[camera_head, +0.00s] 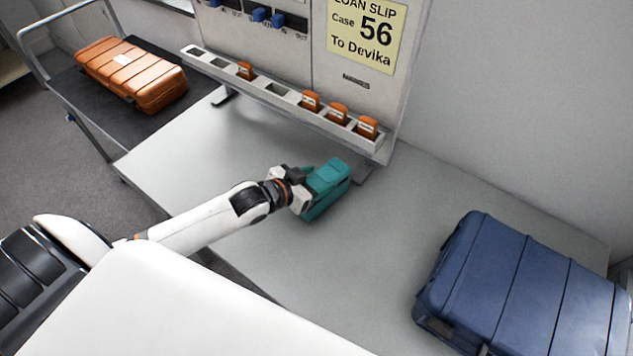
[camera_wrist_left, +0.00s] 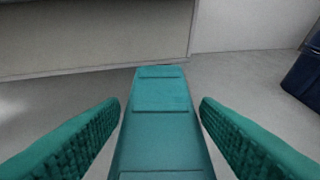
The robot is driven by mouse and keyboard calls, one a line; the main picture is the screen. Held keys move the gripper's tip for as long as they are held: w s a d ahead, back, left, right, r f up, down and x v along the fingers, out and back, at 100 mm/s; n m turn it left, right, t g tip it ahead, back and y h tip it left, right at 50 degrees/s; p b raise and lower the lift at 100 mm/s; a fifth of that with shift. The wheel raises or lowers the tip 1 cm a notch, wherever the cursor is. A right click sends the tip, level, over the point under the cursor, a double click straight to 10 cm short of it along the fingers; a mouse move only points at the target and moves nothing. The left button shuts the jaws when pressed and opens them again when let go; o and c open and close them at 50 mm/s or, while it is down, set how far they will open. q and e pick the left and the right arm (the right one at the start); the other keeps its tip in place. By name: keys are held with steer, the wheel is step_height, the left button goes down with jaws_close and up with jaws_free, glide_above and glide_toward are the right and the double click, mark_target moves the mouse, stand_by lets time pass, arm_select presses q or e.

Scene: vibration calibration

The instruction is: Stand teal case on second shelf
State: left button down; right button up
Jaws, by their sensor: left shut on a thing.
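The teal case (camera_head: 328,183) is a small ribbed box at mid-table in the head view. My left gripper (camera_head: 308,186) is shut on it from the left. In the left wrist view the case (camera_wrist_left: 162,115) runs between the two textured fingers, one along each side. Whether the case touches the table or hangs just above it I cannot tell. My right gripper is not in view. No shelf is clearly recognisable as the second shelf.
A grey table (camera_head: 400,215) has free room around the case. A large blue case (camera_head: 525,285) lies at right. Behind stands a panel with a slotted rail (camera_head: 277,92) of orange tags and a yellow slip (camera_head: 366,33) reading 56. An orange case (camera_head: 132,73) lies on a cart.

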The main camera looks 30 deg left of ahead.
arm_select(q)
step_height(320, 180, up, 2)
steer(key=shift+r, duration=0.25)
steer(key=s+a+b, duration=0.1)
steer(key=s+a, duration=0.2)
steer(key=s, duration=0.5)
steer(key=s+a+b, duration=0.1)
steer(key=s+a, duration=0.1)
steer(key=s, duration=0.7)
steer(key=shift+a+r, duration=0.25)
steer(key=shift+a, duration=0.15)
